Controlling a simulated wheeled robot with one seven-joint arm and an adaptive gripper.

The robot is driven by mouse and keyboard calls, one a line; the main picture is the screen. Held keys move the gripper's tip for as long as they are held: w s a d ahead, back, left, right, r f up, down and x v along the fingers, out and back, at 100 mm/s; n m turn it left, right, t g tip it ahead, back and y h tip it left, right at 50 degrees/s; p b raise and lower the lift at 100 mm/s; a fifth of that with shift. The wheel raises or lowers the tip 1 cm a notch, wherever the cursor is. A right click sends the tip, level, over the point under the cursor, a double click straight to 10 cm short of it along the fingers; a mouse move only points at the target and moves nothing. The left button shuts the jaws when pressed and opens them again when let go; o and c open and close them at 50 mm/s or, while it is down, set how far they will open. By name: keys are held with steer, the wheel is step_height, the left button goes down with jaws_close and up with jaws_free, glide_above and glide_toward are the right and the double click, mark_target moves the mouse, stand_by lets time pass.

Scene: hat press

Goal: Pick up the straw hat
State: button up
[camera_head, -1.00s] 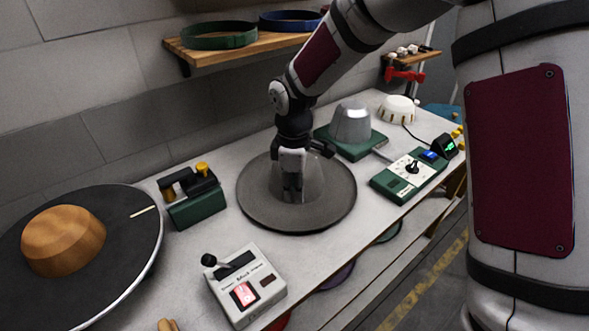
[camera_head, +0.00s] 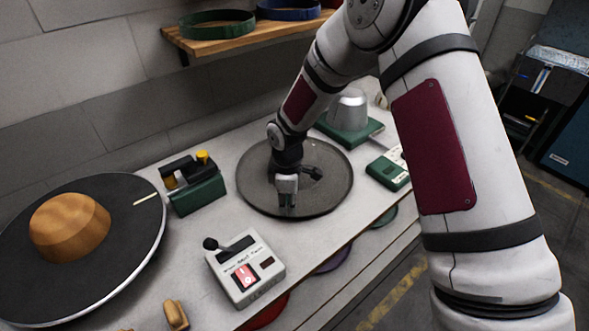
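No clearly straw-coloured hat shows. A grey, round, wide-brimmed piece (camera_head: 329,187) lies on the bench at the middle; I cannot tell whether it is the straw hat. My gripper (camera_head: 287,204) points down over the piece's near half, with its tips at or just above the surface. The wrist hides part of the piece, and the finger gap is too small to read. At the left, a smooth tan wooden dome (camera_head: 70,226) sits on a large black disc (camera_head: 115,266) with a pale rim.
A control box (camera_head: 246,270) with a red switch stands at the front. A green fixture (camera_head: 196,192) is left of the grey piece. A metal dome (camera_head: 348,111) on a green base stands behind. A shelf (camera_head: 225,43) holds hat bands.

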mark_target(288, 214)
steer(key=shift+w+f+p, duration=0.1)
steer(key=shift+f+p, duration=0.35)
steer(key=shift+f, duration=1.65)
jaws_close()
steer(key=shift+r, duration=0.1)
step_height(288, 214, up, 10)
steer(key=b, duration=0.1)
steer(key=shift+b, duration=0.4)
